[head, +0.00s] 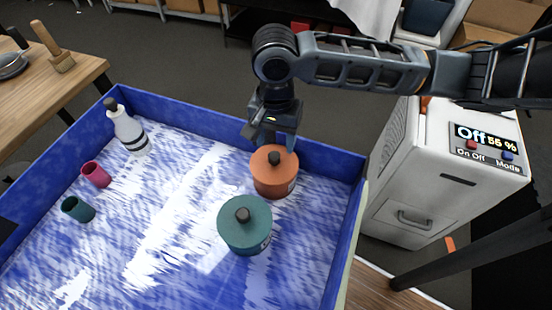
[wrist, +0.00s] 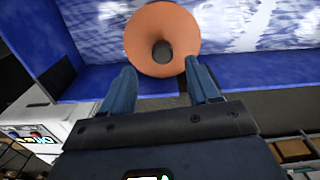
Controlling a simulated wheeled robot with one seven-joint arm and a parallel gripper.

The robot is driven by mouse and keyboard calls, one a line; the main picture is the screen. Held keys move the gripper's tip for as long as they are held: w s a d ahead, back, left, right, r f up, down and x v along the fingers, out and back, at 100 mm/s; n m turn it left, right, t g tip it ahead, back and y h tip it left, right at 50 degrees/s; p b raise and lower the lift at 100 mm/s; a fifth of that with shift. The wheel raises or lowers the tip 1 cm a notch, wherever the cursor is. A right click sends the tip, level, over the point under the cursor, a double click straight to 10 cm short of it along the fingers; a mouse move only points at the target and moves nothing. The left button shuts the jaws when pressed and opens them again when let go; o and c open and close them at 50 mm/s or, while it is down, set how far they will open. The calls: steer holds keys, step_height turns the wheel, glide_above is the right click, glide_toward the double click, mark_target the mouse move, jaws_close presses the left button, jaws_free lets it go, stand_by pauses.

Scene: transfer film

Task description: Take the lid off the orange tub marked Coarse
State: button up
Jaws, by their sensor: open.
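The orange tub (head: 275,183) stands upright in the blue-walled tray, near its back right wall. Its orange lid (head: 265,163) with a dark round knob (head: 274,158) is on top. A label shows on its side, too small to read. In the wrist view the lid (wrist: 146,32) and knob (wrist: 162,51) lie just beyond the fingertips. My gripper (head: 272,138) is open and empty, pointing down above and slightly behind the lid. In the wrist view my gripper (wrist: 160,78) has its fingers apart, with the knob in line with the gap between them. I see no clear contact.
A teal tub (head: 245,232) with a dark knob stands in front of the orange one. A white bottle (head: 130,133), a pink cup (head: 96,174) and a teal cup (head: 77,209) are at the tray's left. A white machine (head: 430,185) stands right of the tray (head: 215,132). The tray's middle is clear.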

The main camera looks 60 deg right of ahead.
mark_target(274, 155)
steer(key=shift+w+f, duration=0.15)
steer(key=shift+f, duration=3.05)
steer(key=shift+c, duration=0.4)
steer(key=c, duration=1)
steer(key=shift+a+r, duration=0.1)
steer(key=shift+r, duration=0.05)
